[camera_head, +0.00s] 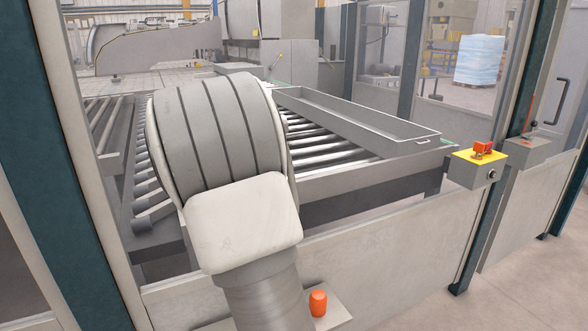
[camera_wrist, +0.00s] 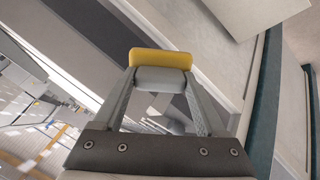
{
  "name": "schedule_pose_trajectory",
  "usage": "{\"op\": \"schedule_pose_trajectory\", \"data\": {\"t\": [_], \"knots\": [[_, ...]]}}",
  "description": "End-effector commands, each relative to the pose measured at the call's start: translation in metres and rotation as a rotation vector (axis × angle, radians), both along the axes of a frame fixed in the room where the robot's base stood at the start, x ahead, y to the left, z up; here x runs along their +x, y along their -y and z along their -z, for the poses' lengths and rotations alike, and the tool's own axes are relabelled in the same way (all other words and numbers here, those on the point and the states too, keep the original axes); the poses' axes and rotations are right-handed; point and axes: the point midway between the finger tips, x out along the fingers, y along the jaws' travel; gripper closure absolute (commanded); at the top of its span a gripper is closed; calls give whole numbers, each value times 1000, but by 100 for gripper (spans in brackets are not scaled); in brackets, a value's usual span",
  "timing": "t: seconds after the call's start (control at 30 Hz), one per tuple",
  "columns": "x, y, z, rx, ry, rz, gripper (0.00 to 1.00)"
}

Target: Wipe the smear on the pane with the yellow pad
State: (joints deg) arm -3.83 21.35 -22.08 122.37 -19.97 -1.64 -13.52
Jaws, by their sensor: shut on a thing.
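The yellow pad (camera_wrist: 160,59) shows at the top centre of the wrist view, with a pale grey block on its near side. My gripper (camera_wrist: 162,80) is shut on it, with one finger on each side of the grey block. In the head view my own arm fills the middle, and it hides the gripper and pad. I cannot make out the smear in either view. I cannot tell whether a clear pane fills the large framed opening in front of the rollers. In the wrist view the pad shows no clear contact with any surface.
Behind the frame lie a roller conveyor (camera_head: 335,150) and a long grey tray (camera_head: 355,122). A yellow-topped switch box (camera_head: 478,168) juts from the right post. An orange object (camera_head: 318,303) stands on a low ledge. A door handle (camera_head: 556,102) is at far right; open floor lies lower right.

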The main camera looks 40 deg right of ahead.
Motion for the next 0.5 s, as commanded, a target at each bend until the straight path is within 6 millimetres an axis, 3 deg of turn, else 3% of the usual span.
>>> {"op": "schedule_pose_trajectory", "data": {"t": [0.5], "knots": [[0, 32, -25, -68, 166, -70, 71]]}}
